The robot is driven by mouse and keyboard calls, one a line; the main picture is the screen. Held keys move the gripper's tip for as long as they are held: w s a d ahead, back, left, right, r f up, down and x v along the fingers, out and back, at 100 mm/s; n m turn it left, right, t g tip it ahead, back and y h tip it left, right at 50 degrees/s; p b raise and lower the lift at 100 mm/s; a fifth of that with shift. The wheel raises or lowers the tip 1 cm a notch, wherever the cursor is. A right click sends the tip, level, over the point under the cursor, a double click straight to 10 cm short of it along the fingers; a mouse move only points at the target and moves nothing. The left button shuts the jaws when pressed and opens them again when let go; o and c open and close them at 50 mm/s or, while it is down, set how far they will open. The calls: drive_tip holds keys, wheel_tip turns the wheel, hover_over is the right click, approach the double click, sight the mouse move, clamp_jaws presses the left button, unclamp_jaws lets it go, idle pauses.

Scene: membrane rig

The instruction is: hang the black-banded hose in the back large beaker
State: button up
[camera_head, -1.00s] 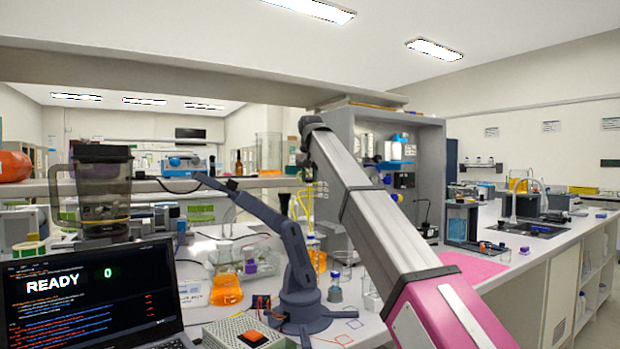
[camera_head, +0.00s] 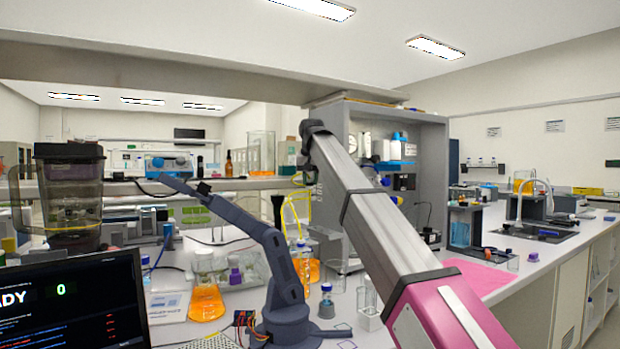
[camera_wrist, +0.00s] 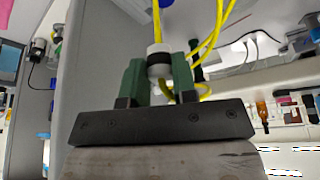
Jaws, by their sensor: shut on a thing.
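My gripper (camera_wrist: 158,82) is shut on the black-banded hose (camera_wrist: 159,52), around its white collar with a dark band, in the wrist view. Yellow tubing runs on from the collar and loops beside the fingers. In the head view my arm reaches up and away, and its gripper end is small and partly hidden by the arm. The yellow hose (camera_head: 290,212) curves down beside it above the bench.
A blue-grey desktop arm (camera_head: 285,285) stands left of my arm. An orange-filled flask (camera_head: 207,288), a small blue-capped bottle (camera_head: 326,300) and a laptop (camera_head: 80,305) crowd the bench. A grey cabinet (camera_head: 430,170) rises behind. A pink mat (camera_head: 480,277) lies at right.

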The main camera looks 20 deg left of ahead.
hover_over(311, 242)
drive_tip(key=shift+f, duration=3.1)
drive_tip(key=shift+w+a, duration=0.2)
drive_tip(key=shift+a, duration=0.05)
wheel_tip(311, 242, down, 3)
drive_tip(key=n+g+y, duration=0.1)
drive_tip(key=n, duration=0.3)
drive_tip(key=shift+d, duration=0.15)
drive_tip(key=shift+f, duration=4.7)
